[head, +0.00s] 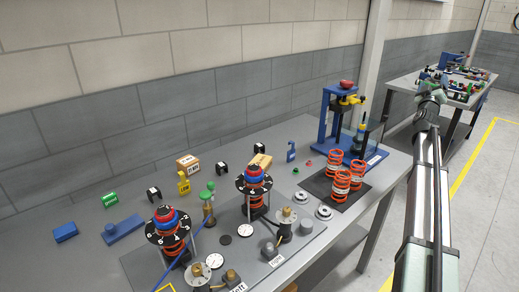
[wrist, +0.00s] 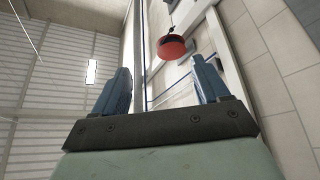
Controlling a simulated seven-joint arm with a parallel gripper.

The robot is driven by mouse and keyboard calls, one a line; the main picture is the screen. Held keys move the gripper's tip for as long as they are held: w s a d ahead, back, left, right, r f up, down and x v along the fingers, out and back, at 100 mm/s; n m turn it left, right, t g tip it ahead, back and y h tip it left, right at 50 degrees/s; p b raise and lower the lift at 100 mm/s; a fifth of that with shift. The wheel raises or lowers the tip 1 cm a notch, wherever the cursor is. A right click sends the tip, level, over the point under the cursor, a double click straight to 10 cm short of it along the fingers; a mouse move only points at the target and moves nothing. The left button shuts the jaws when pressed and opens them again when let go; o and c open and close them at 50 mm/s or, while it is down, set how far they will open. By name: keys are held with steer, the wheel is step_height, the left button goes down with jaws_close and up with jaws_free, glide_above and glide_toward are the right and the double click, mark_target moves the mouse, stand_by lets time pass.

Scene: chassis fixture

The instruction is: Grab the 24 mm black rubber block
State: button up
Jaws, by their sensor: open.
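Two spring assemblies (head: 170,242) stand on the front plate. Orange springs (head: 340,187) stand on a dark mat, with a blue press (head: 338,120) behind.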

steer(key=w+a+f+n+y, duration=0.15)
steer(key=w+a+y, duration=0.4)
steer(key=a, duration=0.85)
steer(key=w+a+n+y, duration=0.25)
steer(key=w+a, duration=0.65)
steer(key=a, duration=0.5)
steer(key=w+a+f+n+g+y, duration=0.1)
steer(key=w+a+f+g+y, duration=0.2)
steer(key=a, duration=1)
steer(key=w+a+f+n+y, duration=0.1)
steer(key=a+f+y, duration=0.3)
steer(key=a, duration=0.9)
steer(key=g+h, duration=0.2)
steer(key=g, duration=1.2)
glide_toward(259, 145)
steer(key=shift+m+t, duration=0.3)
steer(key=x, duration=1)
steer(key=shift+s+f, duration=0.1)
steer(key=shift+f, duration=0.1)
